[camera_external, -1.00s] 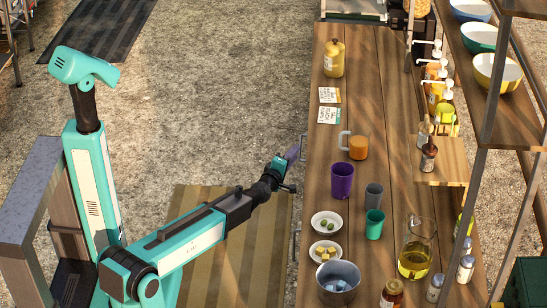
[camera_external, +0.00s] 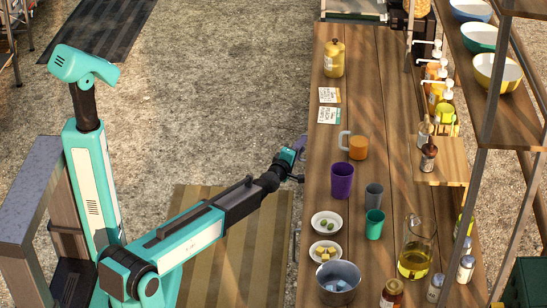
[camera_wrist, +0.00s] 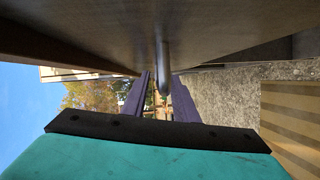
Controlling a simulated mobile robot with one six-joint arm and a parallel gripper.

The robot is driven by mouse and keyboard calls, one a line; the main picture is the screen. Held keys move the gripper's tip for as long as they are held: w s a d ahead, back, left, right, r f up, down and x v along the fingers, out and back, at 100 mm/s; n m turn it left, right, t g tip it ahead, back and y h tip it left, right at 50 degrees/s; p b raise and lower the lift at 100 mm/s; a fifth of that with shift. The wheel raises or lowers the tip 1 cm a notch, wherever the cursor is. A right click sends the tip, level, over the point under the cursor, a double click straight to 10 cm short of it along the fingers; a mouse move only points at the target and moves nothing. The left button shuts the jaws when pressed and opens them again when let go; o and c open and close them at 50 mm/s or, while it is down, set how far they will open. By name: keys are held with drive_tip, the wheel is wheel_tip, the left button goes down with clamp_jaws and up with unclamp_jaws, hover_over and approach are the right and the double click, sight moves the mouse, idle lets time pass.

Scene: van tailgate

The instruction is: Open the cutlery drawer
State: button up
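The tabletop (camera_external: 345,200) is a long wooden surface, with its drawer fronts on the left side mostly hidden in the external view. In the wrist view a wooden front (camera_wrist: 230,30) fills the top, and a metal bar handle (camera_wrist: 163,65) stands out from it. My gripper (camera_external: 301,146) is at the table's left edge, beside the front. In the wrist view its two purple fingers (camera_wrist: 160,88) are apart, one on each side of the handle, with a narrow gap visible. Which drawer this handle belongs to cannot be told. No drawer is seen pulled out.
Another handle (camera_external: 295,242) shows lower on the table's left side. A purple cup (camera_external: 342,181), an orange mug (camera_external: 358,148) and small plates (camera_external: 326,224) stand near that edge. The floor left of the table is clear, with a striped mat (camera_external: 235,260).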

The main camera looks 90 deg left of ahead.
clamp_jaws()
idle(1.4)
